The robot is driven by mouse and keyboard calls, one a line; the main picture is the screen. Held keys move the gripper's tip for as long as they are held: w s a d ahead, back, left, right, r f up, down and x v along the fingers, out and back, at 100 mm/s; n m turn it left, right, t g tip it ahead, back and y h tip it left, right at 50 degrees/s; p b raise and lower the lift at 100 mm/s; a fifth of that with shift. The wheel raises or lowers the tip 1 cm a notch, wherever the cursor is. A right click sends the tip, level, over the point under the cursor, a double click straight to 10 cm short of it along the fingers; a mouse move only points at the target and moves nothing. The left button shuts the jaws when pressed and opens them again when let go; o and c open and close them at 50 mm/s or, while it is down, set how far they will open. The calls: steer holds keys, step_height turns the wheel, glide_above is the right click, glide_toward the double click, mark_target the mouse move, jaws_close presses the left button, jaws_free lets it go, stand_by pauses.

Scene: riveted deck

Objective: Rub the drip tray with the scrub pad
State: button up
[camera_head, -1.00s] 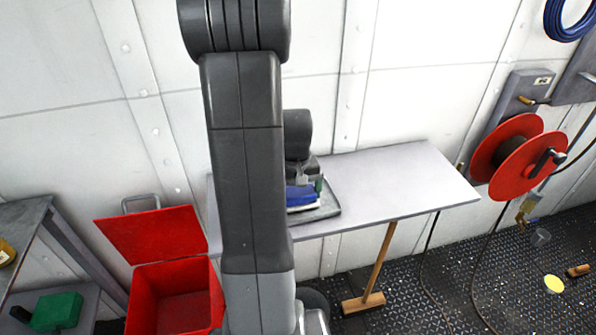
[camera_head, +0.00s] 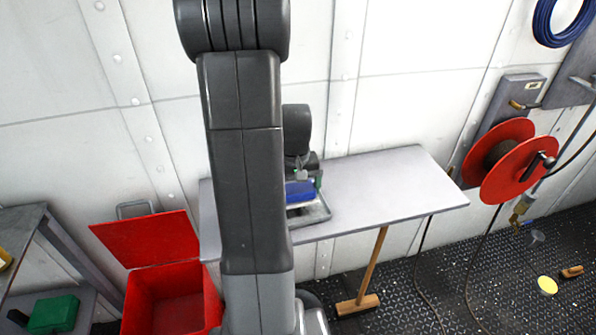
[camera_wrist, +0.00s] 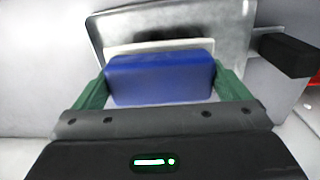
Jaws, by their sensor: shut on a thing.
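The scrub pad is a blue block (camera_wrist: 160,78) with a white layer (camera_wrist: 125,48) along its far lower edge. My gripper (camera_wrist: 163,92) has green fingers shut on its two sides. The drip tray (camera_wrist: 232,30) is a shallow grey metal tray under and beyond the pad, with dark smudges past the pad. In the head view the tray (camera_head: 322,215) lies on the bench, with the blue pad (camera_head: 300,192) over it, partly hidden by my arm. The pad looks low at the tray; whether it touches cannot be told.
The grey bench (camera_head: 395,190) is clear to the right of the tray. A black bar-like piece (camera_wrist: 288,54) is beside the tray. An open red box (camera_head: 170,295) stands at left, a broom (camera_head: 370,275) leans in front, and a red reel (camera_head: 510,160) hangs at right.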

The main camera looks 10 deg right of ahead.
steer(key=shift+r+p, duration=1.55)
steer(key=shift+r, duration=0.75)
steer(key=shift+d, duration=0.15)
